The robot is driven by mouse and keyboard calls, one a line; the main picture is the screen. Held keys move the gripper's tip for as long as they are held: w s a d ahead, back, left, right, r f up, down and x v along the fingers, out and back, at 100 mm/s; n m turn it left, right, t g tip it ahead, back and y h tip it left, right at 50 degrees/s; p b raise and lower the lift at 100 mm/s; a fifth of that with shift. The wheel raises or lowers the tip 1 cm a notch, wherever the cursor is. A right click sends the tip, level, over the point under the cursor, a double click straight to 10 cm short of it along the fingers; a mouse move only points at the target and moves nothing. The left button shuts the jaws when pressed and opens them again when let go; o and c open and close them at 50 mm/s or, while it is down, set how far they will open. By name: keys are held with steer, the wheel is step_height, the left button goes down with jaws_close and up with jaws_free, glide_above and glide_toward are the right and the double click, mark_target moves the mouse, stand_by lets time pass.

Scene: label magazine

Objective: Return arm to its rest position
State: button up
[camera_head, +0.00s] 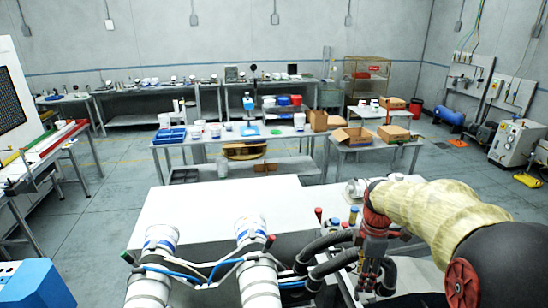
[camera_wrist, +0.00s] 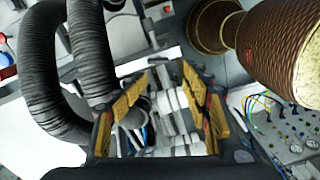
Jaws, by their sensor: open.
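My gripper (camera_wrist: 165,100) is open in the wrist view. Its two yellow-padded fingers stand apart on the left and right, and I see nothing held between them. White and grey cylindrical parts show beyond the gap; I cannot tell how far off they are. In the head view my arm (camera_head: 430,208), in a cream ribbed sleeve, reaches in from the lower right and bends down near the right end of the white table. Its lower end is crowded by black hoses, so the fingertips cannot be made out there.
A bare white table (camera_head: 215,202) lies in front of me. Behind it stands a bench (camera_head: 232,138) with blue trays and bins. An open cardboard box (camera_head: 353,137) sits on a table at right. A blue case (camera_head: 35,285) is at the lower left. Floor is clear at left.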

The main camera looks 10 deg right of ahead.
steer(key=shift+r+p, duration=2.5)
steer(key=shift+r, duration=0.1)
steer(key=s+a+f+m+t+b, duration=0.4)
steer(key=s+a+m+b, duration=0.5)
steer(key=b, duration=0.6)
steer(key=s+a+f+m+t+b, duration=0.1)
steer(key=s+a+f+m+b, duration=0.4)
steer(key=s+f+b, duration=0.5)
steer(key=shift+s+m+t+b, duration=0.3)
steer(key=shift+s+m+b, duration=0.1)
steer(key=shift+s+m, duration=0.25)
